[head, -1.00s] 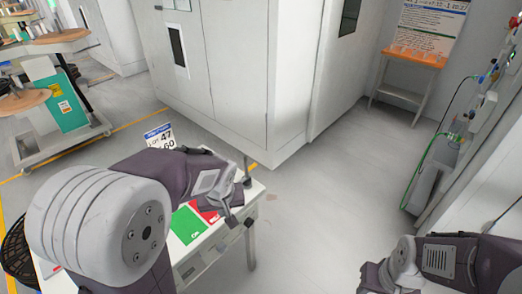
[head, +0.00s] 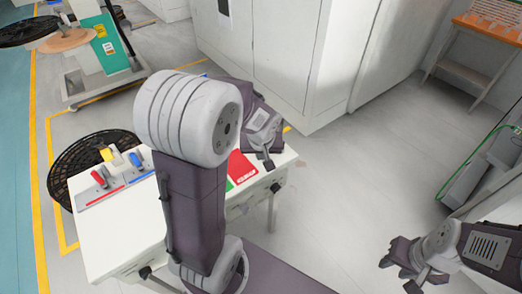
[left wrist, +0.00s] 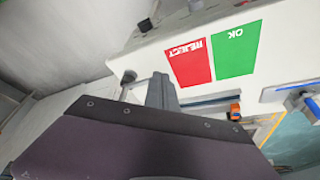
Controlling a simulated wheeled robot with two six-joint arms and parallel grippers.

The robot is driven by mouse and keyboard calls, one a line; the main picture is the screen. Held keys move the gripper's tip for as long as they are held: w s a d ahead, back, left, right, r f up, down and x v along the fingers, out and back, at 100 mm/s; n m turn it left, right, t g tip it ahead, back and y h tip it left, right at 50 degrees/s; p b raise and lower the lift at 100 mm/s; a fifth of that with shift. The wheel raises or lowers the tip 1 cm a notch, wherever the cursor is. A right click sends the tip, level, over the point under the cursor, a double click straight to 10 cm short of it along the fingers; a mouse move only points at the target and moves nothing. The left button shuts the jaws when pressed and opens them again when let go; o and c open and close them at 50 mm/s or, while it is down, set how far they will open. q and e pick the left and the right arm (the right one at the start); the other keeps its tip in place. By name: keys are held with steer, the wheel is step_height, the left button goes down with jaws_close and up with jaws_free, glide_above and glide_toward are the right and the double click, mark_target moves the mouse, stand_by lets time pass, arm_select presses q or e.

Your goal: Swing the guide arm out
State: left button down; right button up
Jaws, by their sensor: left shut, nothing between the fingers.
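No guide arm can be made out for certain in these views. My left gripper (head: 268,161) is shut and empty, over the right end of the white table, beside its red card. In the left wrist view its shut fingers (left wrist: 161,92) show just short of the table's side, near the red REJECT card (left wrist: 189,62) and green OK card (left wrist: 237,49). My right gripper (head: 400,275) is low at the right of the head view, over bare floor, its fingertips apart and nothing between them.
A teal-columned reel stand (head: 100,45) is at the far left.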

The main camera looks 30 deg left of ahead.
arm_select(q)
steer(key=w+a+f+p, duration=0.1)
steer(key=w+a+f, duration=0.2)
steer(key=w+f, duration=0.1)
steer(key=shift+w, duration=0.45)
steer(key=shift+a, duration=0.15)
